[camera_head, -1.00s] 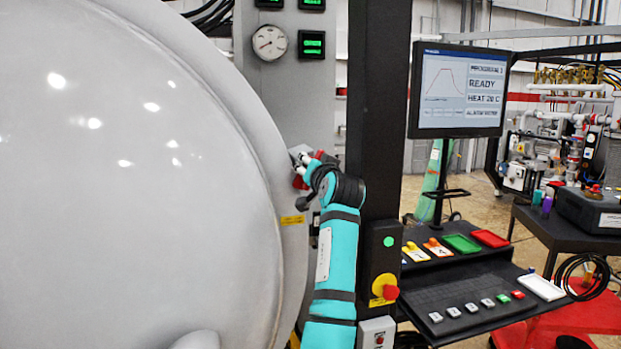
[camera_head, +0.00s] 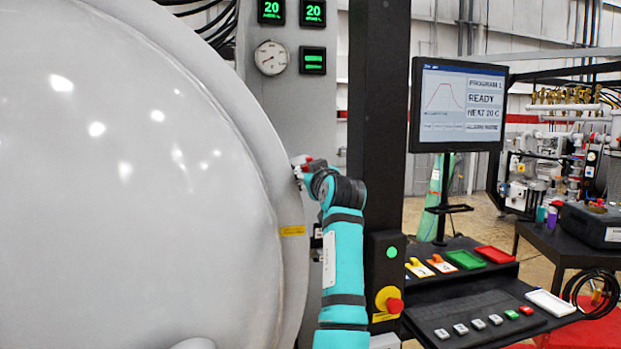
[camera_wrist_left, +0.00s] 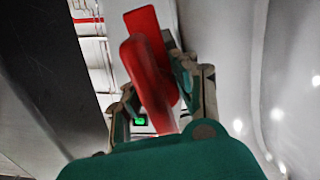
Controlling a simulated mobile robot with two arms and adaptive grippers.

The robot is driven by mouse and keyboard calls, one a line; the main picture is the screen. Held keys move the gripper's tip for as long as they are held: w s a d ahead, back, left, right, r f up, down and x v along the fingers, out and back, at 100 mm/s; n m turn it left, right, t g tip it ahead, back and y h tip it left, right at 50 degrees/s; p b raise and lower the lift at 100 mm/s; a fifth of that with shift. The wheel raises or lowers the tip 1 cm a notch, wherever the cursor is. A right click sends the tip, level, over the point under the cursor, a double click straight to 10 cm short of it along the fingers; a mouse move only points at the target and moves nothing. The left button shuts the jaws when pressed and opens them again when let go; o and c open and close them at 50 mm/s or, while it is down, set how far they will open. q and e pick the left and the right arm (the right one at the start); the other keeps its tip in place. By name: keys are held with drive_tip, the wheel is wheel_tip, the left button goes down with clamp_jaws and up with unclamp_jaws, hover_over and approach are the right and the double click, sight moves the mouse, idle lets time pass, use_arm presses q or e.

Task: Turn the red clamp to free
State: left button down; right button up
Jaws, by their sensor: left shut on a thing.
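The red clamp (camera_wrist_left: 148,72) shows large in the left wrist view, a red handle tilted between the two fingers. My left gripper (camera_wrist_left: 158,95) is shut on it. In the head view, my left gripper (camera_head: 306,172) is at the right rim of the big grey furnace door (camera_head: 130,190), with only a bit of red clamp (camera_head: 318,164) showing above it. The rest of the clamp is hidden behind my wrist. My right gripper is not in view.
A black post (camera_head: 377,120) stands just right of my left arm. A control desk (camera_head: 470,310) with buttons, a monitor (camera_head: 458,105) and a red emergency button (camera_head: 394,305) are to the right. Gauges (camera_head: 271,58) are above.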

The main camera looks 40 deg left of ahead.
use_arm(q)
drive_tip(key=shift+f, duration=0.1)
idle(0.5)
drive_tip(key=c, duration=1.3)
unclamp_jaws()
drive_tip(key=v, duration=1.2)
